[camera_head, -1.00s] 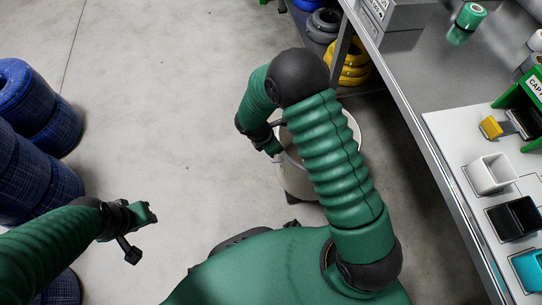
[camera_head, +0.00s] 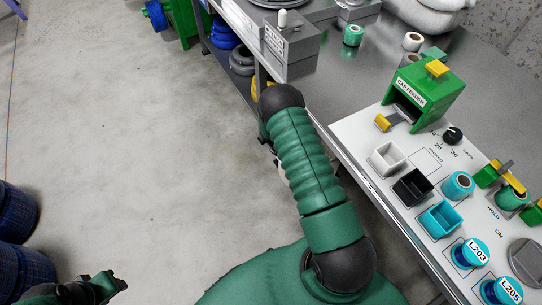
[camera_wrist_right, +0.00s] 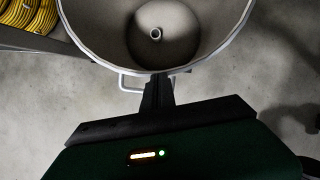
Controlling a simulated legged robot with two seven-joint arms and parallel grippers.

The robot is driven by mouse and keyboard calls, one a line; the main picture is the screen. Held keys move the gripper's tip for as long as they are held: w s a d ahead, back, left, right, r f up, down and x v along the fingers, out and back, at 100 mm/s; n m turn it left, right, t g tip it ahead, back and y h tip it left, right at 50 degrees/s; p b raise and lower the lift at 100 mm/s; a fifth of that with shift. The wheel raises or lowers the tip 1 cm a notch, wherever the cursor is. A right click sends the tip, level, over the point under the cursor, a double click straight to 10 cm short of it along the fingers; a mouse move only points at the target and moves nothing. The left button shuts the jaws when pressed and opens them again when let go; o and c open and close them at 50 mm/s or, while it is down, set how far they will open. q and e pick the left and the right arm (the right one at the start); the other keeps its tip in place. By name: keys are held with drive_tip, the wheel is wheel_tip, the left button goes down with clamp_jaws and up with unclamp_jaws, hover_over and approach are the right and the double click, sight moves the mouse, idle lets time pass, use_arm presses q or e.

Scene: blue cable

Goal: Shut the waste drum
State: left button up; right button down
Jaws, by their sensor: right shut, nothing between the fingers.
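The waste drum (camera_wrist_right: 220,50) is in the right wrist view at the top. It is a pale round vessel with a light rim, and I look into its open mouth. A small ring (camera_wrist_right: 155,34) shows on a round surface deep inside. A light handle (camera_wrist_right: 131,83) sticks out from the near rim. My right gripper (camera_wrist_right: 158,92) is shut and empty, with its fingers close to the rim beside the handle; contact cannot be told. In the head view my right arm hides the drum and this gripper. My left gripper (camera_head: 112,284) is at the lower left, cut by the edge, its jaws unclear.
A steel bench (camera_head: 330,90) runs along the right, with a green cap feeder (camera_head: 428,88) and a white panel (camera_head: 375,180) holding small bins. Blue coils (camera_head: 15,215) stand at the left edge. Yellow coils (camera_wrist_right: 28,14) lie on a shelf. The floor between is clear.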

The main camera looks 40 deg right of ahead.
drive_tip(key=d, duration=0.2)
drive_tip(key=s+d, duration=0.1)
drive_tip(key=d, duration=0.1)
drive_tip(key=shift+r+p, duration=0.1)
drive_tip(key=shift+p, duration=0.25)
